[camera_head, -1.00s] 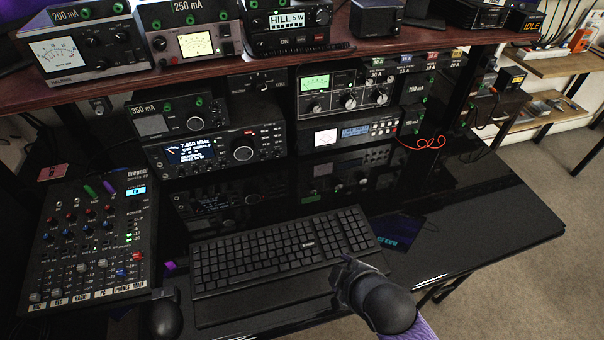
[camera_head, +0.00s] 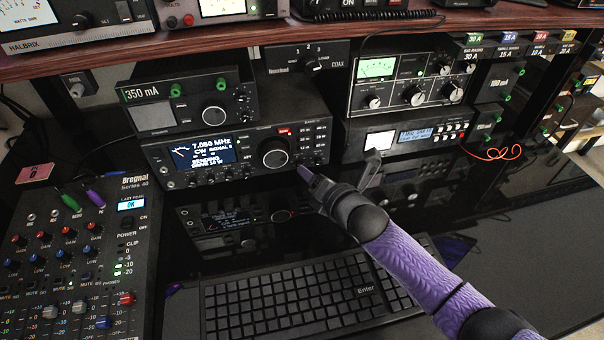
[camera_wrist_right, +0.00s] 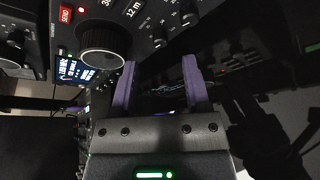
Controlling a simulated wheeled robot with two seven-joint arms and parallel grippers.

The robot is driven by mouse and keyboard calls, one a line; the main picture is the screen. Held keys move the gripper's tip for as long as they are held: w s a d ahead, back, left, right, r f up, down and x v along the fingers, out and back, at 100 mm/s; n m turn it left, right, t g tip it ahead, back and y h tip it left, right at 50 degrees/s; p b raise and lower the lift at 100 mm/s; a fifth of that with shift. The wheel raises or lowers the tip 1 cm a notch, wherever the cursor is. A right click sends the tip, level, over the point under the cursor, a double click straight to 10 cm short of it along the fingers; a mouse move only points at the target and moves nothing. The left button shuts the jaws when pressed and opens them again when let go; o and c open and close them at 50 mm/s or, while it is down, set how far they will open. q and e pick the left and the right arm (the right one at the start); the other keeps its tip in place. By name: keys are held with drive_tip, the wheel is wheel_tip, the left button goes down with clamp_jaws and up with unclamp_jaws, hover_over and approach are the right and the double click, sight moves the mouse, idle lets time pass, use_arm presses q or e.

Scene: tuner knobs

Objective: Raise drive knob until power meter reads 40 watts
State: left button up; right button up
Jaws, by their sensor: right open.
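The radio (camera_head: 240,150) has a lit blue display (camera_head: 200,153) reading 7.050 MHz and CW, and a large knob (camera_head: 274,152). Smaller knobs on it show in the wrist view (camera_wrist_right: 160,37); I cannot read which one is the drive knob. My right gripper (camera_head: 340,172) is open and empty, in front of the radio's lower right. Its purple fingers show apart in the wrist view (camera_wrist_right: 158,82), just off the radio's face beside the large knob. A meter marked watts (camera_head: 28,14) is cut off at the top left; its reading cannot be told. My left gripper is not in view.
A keyboard (camera_head: 290,298) lies on the glossy desk below my right arm. A mixer (camera_head: 85,240) stands at the left. A tuner box with knobs (camera_head: 405,85) sits on another unit (camera_head: 412,135) right of the radio. The shelf edge (camera_head: 230,52) runs above.

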drive_tip(key=b+x, duration=0.1)
drive_tip(key=x, duration=0.2)
drive_tip(key=shift+w+f+b, duration=0.1)
drive_tip(key=shift+f+b, duration=0.25)
drive_tip(key=shift+f, duration=0.05)
drive_tip(key=shift+w+a, duration=0.15)
drive_tip(key=shift+w, duration=0.15)
drive_tip(key=shift+w+a, duration=0.1)
drive_tip(key=shift+w, duration=0.05)
drive_tip(key=shift+r, duration=0.15)
drive_tip(key=c, duration=0.7)
clamp_jaws()
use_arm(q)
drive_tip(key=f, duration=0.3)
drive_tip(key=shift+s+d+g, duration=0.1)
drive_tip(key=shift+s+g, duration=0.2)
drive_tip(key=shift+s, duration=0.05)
